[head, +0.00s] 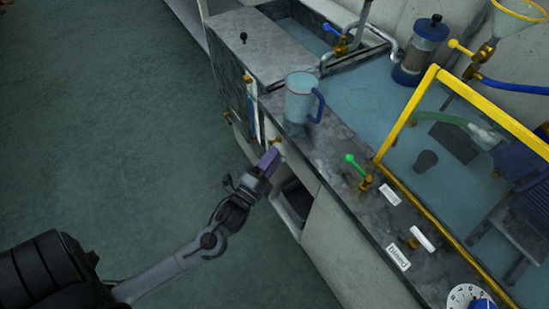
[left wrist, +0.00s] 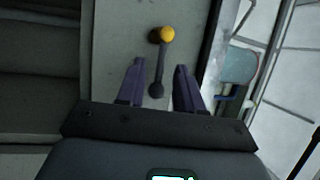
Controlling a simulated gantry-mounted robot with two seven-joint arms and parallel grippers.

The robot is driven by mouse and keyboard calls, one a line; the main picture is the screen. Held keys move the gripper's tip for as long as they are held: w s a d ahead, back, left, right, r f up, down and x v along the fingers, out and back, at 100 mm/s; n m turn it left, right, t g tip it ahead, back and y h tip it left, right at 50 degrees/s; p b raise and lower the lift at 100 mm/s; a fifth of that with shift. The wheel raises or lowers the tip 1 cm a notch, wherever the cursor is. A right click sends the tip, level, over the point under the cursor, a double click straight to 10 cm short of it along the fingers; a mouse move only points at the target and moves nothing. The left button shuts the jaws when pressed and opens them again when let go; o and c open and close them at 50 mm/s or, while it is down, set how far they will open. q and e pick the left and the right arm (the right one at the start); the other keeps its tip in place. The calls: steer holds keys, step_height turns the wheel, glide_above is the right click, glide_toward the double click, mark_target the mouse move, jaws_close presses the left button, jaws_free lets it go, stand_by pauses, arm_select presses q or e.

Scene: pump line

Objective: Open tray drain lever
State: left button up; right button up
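My left gripper (head: 270,160) reaches the cabinet front below the counter edge. In the left wrist view the gripper (left wrist: 159,68) is open, with its two purple fingers apart. A small lever (left wrist: 161,62) with a yellow round end and a dark stem and base lies between and just ahead of the fingers. I cannot tell whether either finger touches it. In the head view only a small yellow part of the lever (head: 277,140) shows beside the fingertips. Nothing marks it as the tray drain lever. My right gripper is not in view.
A clear jug with a blue handle (head: 300,98) stands on the counter above the gripper. A green-handled valve (head: 357,168) and a white-handled one (head: 421,239) sit along the counter edge. A yellow frame (head: 408,105) rises behind. The floor at left is clear.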

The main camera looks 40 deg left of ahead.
arm_select(q)
steer(key=shift+w+a+r, duration=0.1)
steer(key=shift+w, duration=0.5)
steer(key=shift+c, duration=0.3)
jaws_close()
stand_by(0.9)
